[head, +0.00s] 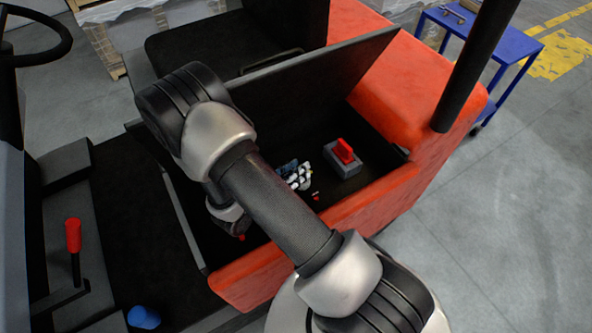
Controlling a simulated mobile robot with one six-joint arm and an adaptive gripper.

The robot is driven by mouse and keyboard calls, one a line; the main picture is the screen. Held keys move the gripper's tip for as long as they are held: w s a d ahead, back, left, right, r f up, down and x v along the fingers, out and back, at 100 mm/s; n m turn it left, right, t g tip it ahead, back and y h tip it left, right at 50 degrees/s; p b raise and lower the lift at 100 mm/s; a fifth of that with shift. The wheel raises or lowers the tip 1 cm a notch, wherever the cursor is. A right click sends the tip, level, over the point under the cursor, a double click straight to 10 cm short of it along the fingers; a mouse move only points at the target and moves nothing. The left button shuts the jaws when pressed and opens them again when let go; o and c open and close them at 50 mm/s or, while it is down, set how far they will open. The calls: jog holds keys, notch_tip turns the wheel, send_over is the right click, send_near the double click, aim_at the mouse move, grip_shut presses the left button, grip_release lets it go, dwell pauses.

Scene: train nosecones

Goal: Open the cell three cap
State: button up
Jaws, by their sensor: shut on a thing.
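My gripper (304,182) shows only in part, as pale and dark links low inside the open dark compartment, beyond my arm's forearm. It is shut on a small red cap (316,197), of which only a speck shows at the fingertips. Another small red cap (240,237) shows below my wrist, to the left. My forearm hides the stretch between them, and I cannot read any cell numbers.
A grey block with a red connector (343,150) stands right of my gripper. The raised black lid (320,85) rises behind. The orange body wall (375,205) bounds the compartment at the right. A red-handled lever (73,236) and blue cylinder (143,317) are at lower left.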

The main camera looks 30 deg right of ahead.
jog(key=shift+w+a+r+p, duration=0.2)
jog(key=shift+w+p, duration=0.2)
jog(key=shift+p, duration=0.15)
grip_shut()
grip_release()
jog(key=shift+w+n+g+p, duration=0.3)
jog(key=shift+n+p, duration=0.1)
jog(key=shift+n, duration=0.1)
grip_shut()
jog(key=o, duration=0.9)
grip_release()
jog(key=shift+f, duration=0.1)
jog(key=shift+s+a, duration=0.1)
jog(key=v, duration=1.2)
jog(key=shift+r, duration=0.2)
